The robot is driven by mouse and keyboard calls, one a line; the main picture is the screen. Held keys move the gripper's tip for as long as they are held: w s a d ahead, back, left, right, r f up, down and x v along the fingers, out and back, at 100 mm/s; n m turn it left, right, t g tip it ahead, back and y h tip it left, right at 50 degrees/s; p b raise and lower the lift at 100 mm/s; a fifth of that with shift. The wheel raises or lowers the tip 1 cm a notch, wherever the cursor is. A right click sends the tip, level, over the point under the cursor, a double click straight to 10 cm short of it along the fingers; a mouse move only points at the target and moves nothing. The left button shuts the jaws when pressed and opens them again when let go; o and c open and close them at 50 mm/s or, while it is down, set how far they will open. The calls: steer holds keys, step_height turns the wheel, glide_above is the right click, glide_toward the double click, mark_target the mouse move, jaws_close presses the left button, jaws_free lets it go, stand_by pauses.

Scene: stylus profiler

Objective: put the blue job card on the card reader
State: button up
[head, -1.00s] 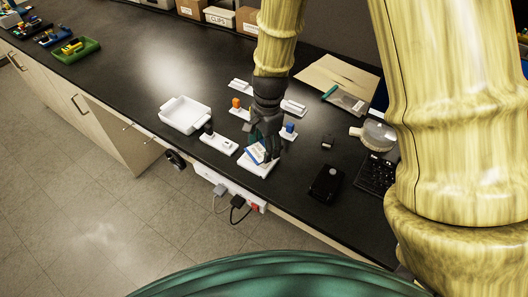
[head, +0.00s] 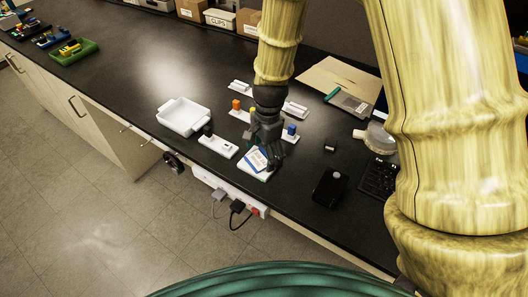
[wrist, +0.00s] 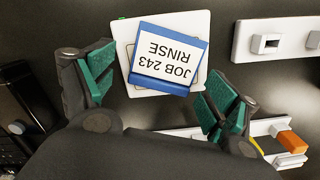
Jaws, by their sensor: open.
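The blue job card (wrist: 168,58), with a white label reading "JOB 243 RINSE", lies on the white card reader (wrist: 124,32) in the wrist view, turned slightly askew to it. The card (head: 256,159) and the reader (head: 266,178) also show in the head view, near the front edge of the bench. My gripper (wrist: 158,95) is open, its green-padded fingers spread either side of the card and apart from it. In the head view my gripper (head: 271,158) is just above the card's right side and hides part of it.
A white tray (head: 163,116) stands to the left. A black device (head: 329,187) lies to the right, near a keyboard (head: 378,178). Bare bench lies left of the tray.

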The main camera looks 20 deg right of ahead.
steer(key=shift+w, duration=0.1)
step_height(320, 180, up, 12)
steer(key=d+b, duration=0.1)
steer(key=b, duration=0.2)
stand_by(0.6)
steer(key=shift+w, duration=0.1)
